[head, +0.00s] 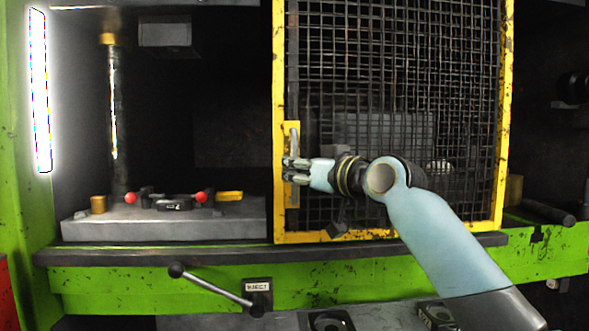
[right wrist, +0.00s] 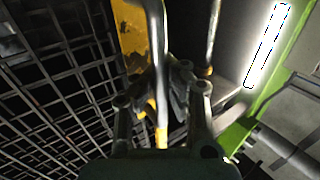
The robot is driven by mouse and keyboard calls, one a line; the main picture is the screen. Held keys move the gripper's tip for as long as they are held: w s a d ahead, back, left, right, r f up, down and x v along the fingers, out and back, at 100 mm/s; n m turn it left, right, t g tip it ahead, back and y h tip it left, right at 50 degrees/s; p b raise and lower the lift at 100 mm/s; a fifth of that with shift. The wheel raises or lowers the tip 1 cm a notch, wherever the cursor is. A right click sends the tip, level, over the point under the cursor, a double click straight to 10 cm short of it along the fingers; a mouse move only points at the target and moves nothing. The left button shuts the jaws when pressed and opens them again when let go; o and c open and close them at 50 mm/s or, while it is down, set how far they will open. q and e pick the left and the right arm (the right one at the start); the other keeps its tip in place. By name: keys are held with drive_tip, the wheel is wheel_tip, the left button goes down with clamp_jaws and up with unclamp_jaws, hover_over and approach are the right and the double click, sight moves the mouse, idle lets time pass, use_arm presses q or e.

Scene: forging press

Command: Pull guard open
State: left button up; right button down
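The guard is a black wire mesh panel in a worn yellow frame (head: 505,110). It covers the right part of the press opening, and the left part is uncovered. A grey upright handle (head: 294,140) is on the guard's left frame edge. My right gripper (head: 290,170) reaches it from the right, with its fingers at the handle's middle. In the right wrist view, the handle (right wrist: 156,40) runs between the fingers of the gripper (right wrist: 172,75), which look closed in on it. The exact finger contact is partly hidden. My left gripper is in neither view.
Left of the guard, a grey die block (head: 150,222) carries a tool with red knobs (head: 131,198). A lever (head: 215,287) with a black ball end sticks out below the dark ledge (head: 150,254). A bright light strip (head: 40,90) is on the green left post.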

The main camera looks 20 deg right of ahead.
drive_tip(key=c, duration=2)
unclamp_jaws()
drive_tip(key=shift+f, duration=0.35)
drive_tip(key=o, duration=0.6)
drive_tip(key=shift+s+a+r, duration=0.1)
drive_tip(key=shift+s+r, duration=0.1)
drive_tip(key=shift+r, duration=0.05)
drive_tip(key=shift+o, duration=0.3)
drive_tip(key=shift+w, duration=0.1)
drive_tip(key=v, duration=1.2)
drive_tip(key=shift+r, duration=0.1)
